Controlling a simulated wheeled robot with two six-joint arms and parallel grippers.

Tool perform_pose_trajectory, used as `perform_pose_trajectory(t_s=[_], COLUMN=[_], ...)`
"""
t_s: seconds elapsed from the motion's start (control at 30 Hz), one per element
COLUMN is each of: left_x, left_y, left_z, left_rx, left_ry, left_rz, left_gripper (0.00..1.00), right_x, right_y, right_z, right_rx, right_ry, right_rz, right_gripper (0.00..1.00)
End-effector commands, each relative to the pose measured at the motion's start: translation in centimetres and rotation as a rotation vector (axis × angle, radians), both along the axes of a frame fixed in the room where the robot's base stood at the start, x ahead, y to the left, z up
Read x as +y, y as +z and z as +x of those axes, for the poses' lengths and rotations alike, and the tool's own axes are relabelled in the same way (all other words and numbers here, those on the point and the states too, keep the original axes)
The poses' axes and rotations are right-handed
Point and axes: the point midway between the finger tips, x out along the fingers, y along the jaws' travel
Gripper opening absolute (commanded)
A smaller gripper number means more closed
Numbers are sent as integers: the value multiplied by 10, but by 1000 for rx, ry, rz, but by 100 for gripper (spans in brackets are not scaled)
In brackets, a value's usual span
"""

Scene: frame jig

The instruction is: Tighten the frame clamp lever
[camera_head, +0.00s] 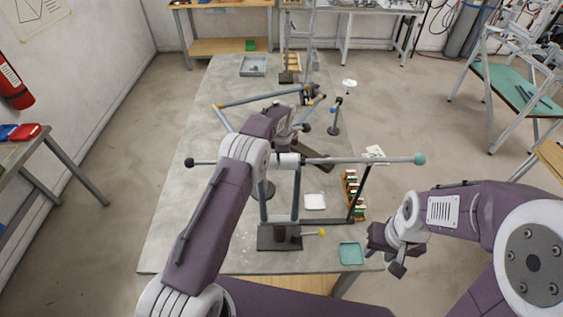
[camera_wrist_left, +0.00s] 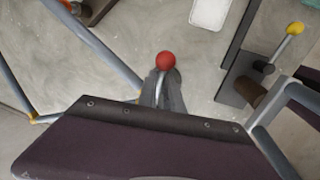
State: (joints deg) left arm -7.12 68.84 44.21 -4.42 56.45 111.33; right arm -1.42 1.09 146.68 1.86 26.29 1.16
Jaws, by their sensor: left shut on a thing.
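A lever with a red ball knob (camera_wrist_left: 166,61) shows in the left wrist view, its thin metal stem between my left fingers. My left gripper (camera_wrist_left: 163,90) is shut on this lever, with the knob sticking out past the fingertips. In the head view my left gripper (camera_head: 299,130) is over the middle of the bench, and my arm hides the red knob there. Grey-blue frame tubes (camera_head: 262,97) with yellow joints lie beyond it. My right gripper (camera_head: 385,253) is open and empty, off the bench's right front edge.
A yellow-knobbed lever (camera_head: 322,233) sits on a dark block near the bench front. A long bar (camera_head: 365,160) with a green end crosses the bench. A green tray (camera_head: 350,254) and a rack of small parts (camera_head: 352,190) lie along the right edge.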

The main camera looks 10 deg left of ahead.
Motion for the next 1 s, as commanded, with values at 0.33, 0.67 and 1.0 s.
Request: perform_pose_trajectory(t_s=[0.33,0.67,1.0], left_x=[0,1,1], left_y=[-2,-2,0], left_z=[2,2,3], left_rx=[5,4,1], left_ry=[44,44,43], left_rz=[-1,0,-1], left_gripper=[0,19,33], right_x=[0,0,0], right_y=[-3,-3,-3], right_z=[0,0,0], right_rx=[0,0,0], right_ry=[0,0,0], right_rz=[0,0,0], right_gripper=[36,36,36])
